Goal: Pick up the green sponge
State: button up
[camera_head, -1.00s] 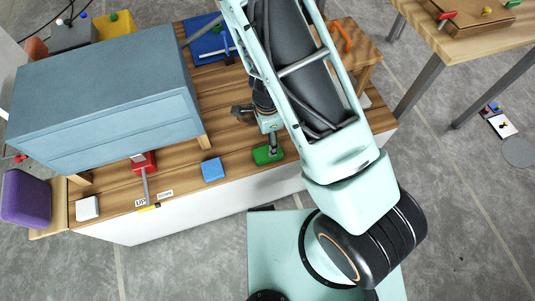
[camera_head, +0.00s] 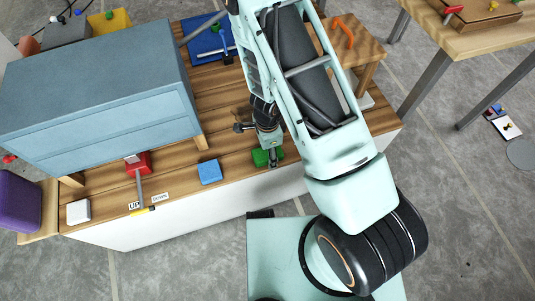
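The green sponge (camera_head: 261,158) lies on the wooden bench top (camera_head: 228,140) near its front edge, below my arm. My gripper (camera_head: 272,160) is over the sponge and covers part of it. The fingers point down at it, and they look as if they are at or just above the sponge. I cannot tell whether the fingers touch it or how far apart they are.
A blue block (camera_head: 210,172) lies left of the sponge. A red device with a lever (camera_head: 138,163) and a white block (camera_head: 79,211) are farther left. A blue-grey cabinet (camera_head: 100,90) fills the back left. A small wooden stand (camera_head: 352,58) is at the right.

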jog(key=c, duration=0.8)
jog(key=shift+r, duration=0.15)
jog(key=shift+r, duration=0.25)
jog(key=r+p, duration=0.2)
jog(key=r, duration=0.1)
jog(key=shift+s+d+r, duration=0.15)
jog(key=shift+s, duration=0.05)
jog(key=s+d+r+p, duration=0.7)
jog(key=s+r+p, duration=0.1)
jog(key=s, duration=0.3)
jog(key=shift+s+d+r, duration=0.2)
jog(key=shift+d+r, duration=0.1)
jog(key=shift+r, duration=0.15)
jog(key=shift+a+p, duration=0.1)
jog(key=shift+p, duration=0.4)
